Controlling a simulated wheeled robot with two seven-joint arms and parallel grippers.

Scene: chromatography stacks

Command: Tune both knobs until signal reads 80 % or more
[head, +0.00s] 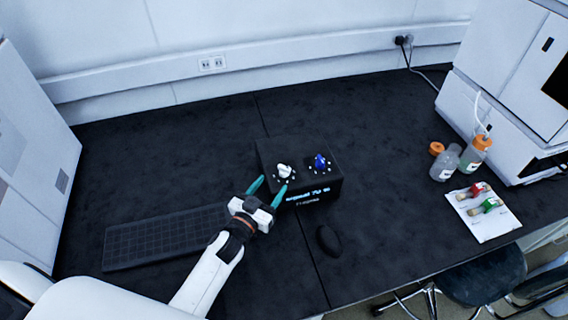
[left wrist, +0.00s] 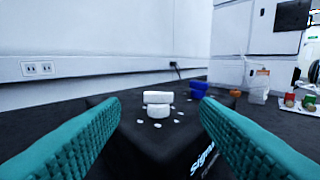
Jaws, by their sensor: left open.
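A black box (head: 300,184) on the bench carries a white knob (head: 284,171) and a blue knob (head: 320,161), each ringed by white dots. Its lit front display (head: 308,194) shows blurred text that looks like signal 70 %, but I cannot read it surely. My left gripper (head: 268,190) is open, with teal fingers, at the box's front left, close to the white knob. In the left wrist view the white knob (left wrist: 157,104) lies ahead between the spread fingers, untouched, and the blue knob (left wrist: 198,89) is farther right. My right gripper is not in view.
A black keyboard (head: 165,238) lies left of the box and a dark mouse (head: 328,240) in front of it. Bottles (head: 474,153) and a white sheet with vials (head: 484,212) are at the right, near a white instrument (head: 505,75). The bench behind the box is clear.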

